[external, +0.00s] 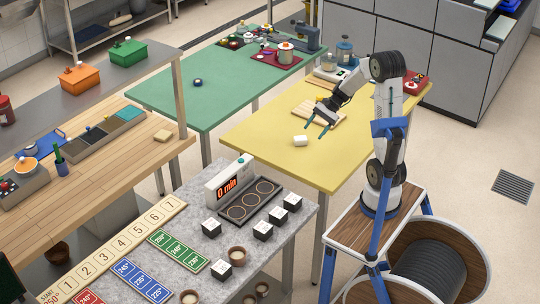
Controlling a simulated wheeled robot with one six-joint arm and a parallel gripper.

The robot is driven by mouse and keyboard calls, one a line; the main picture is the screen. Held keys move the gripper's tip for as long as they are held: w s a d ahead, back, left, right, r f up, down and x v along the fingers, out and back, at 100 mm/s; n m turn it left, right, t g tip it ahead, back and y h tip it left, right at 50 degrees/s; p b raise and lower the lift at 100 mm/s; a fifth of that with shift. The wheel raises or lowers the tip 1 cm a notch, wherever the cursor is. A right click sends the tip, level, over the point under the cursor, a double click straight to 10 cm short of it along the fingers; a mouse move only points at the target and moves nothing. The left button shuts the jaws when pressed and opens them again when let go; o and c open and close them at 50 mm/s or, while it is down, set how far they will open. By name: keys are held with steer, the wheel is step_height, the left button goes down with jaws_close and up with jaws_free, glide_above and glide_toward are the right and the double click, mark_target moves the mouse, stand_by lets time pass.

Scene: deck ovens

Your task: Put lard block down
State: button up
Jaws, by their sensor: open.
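A small white block (300,141), which looks like the lard block, rests on the yellow table (262,133) near its left front part. My gripper (318,133) is open, with its two dark teal fingers pointing down over the table just right of the block. The fingers look apart from the block, and nothing shows between them. A wooden board (322,112) lies on the yellow table behind the fingers and is partly hidden by them.
A scale-like device (329,70) and a red box (414,83) stand at the yellow table's far side. The green table (185,92) adjoins on the left. A grey counter with a timer (229,182) and several white cubes is in front. The yellow table's front is clear.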

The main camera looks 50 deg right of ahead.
steer(key=s+a+r+n+h, duration=0.2)
steer(key=s+n+h, duration=0.1)
steer(key=s+n, duration=0.2)
steer(key=s+a+r+n+h, duration=0.3)
steer(key=s+n, duration=0.2)
steer(key=s, duration=0.3)
steer(key=s+a+r+n+g+h, duration=0.1)
steer(key=s+a+r+n+h, duration=0.2)
steer(key=s+n, duration=0.2)
steer(key=shift+s+r+n, duration=0.2)
steer(key=shift+s+n, duration=0.2)
steer(key=shift+s, duration=0.8)
